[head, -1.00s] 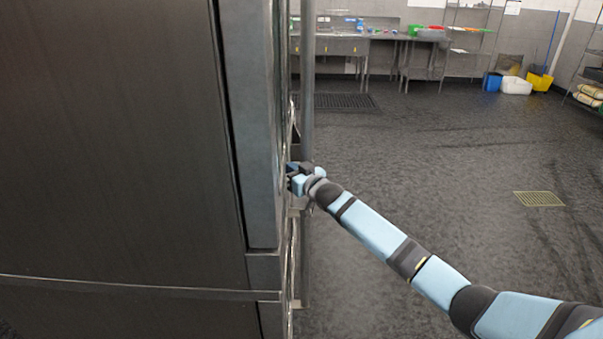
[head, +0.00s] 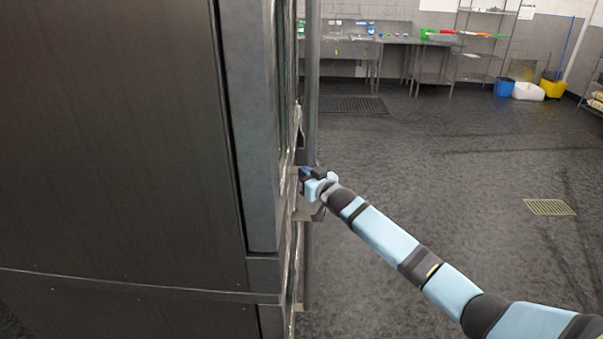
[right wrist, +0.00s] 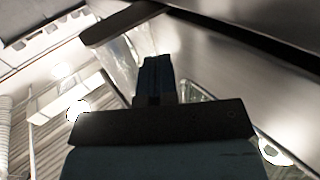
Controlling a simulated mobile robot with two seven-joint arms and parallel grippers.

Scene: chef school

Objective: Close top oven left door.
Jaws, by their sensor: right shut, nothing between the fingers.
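The large steel oven (head: 110,140) fills the left of the head view, seen from its side. The edge of its top door (head: 250,120) runs upright along its front and looks nearly flush with the body. My right gripper (head: 306,176) is at the oven front, close to or touching the door face; I cannot tell which. Its fingers (right wrist: 155,78) show together in the right wrist view, shut and empty, with bright steel and glass surfaces around them. The door's front is mostly hidden by the viewing angle. My left gripper is not in view.
An upright steel bar (head: 312,80) stands just right of the oven front. The dark floor (head: 450,165) to the right is open, with a drain grate (head: 549,207). A steel counter (head: 345,42), shelves and several buckets stand at the back.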

